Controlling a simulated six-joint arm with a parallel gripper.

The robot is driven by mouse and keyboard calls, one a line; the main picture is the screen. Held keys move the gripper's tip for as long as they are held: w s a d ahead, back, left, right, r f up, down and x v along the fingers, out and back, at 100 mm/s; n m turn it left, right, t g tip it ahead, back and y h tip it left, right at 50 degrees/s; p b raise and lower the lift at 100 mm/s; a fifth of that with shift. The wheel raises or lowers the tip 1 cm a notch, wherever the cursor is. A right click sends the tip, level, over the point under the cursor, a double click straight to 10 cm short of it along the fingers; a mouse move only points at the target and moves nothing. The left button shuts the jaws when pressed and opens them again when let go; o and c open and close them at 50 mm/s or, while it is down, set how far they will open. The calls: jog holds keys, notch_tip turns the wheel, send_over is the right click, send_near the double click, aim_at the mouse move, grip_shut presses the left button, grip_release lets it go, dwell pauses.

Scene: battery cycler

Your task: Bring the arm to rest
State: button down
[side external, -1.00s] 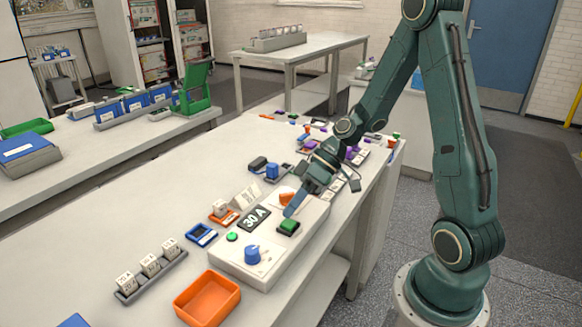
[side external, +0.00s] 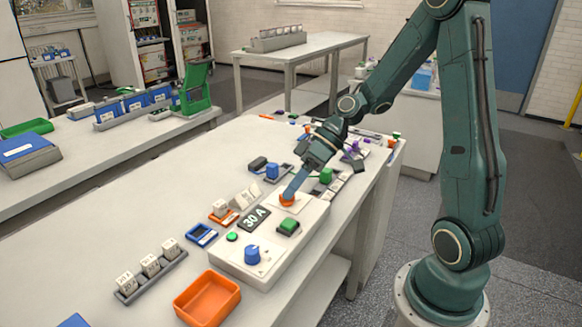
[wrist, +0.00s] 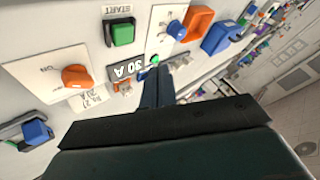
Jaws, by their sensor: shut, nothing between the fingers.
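My arm reaches over the bench from the right, with my gripper (side external: 289,196) pointing down above the pale control box (side external: 262,270). Its blue-grey fingers are closed together and hold nothing. In the side view the fingertips overlap the orange knob (side external: 286,202); I cannot tell the gap there. In the wrist view the gripper (wrist: 156,70) ends in front of the 30 A display (wrist: 126,70), while the orange knob (wrist: 76,77) stands well to its left, apart from the fingers. The green START button (wrist: 121,33) also shows.
The box also carries a blue knob (side external: 253,254) and a green lamp (side external: 232,237). An orange tray (side external: 207,298) and a rack of white blocks (side external: 150,268) stand near the front. Small coloured parts crowd the far end. The bench's left side is mostly clear.

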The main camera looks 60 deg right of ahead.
jog(key=shift+a, duration=0.1)
dwell(0.5)
jog(key=s+a+r+m+t+h, duration=0.1)
jog(key=s+r+m+h, duration=0.3)
jog(key=s+r+h, duration=0.4)
jog(key=shift+s+a+r+t, duration=0.3)
jog(key=shift+s+r, duration=1.4)
jog(key=shift+s, duration=2)
jog(key=shift+d, duration=0.1)
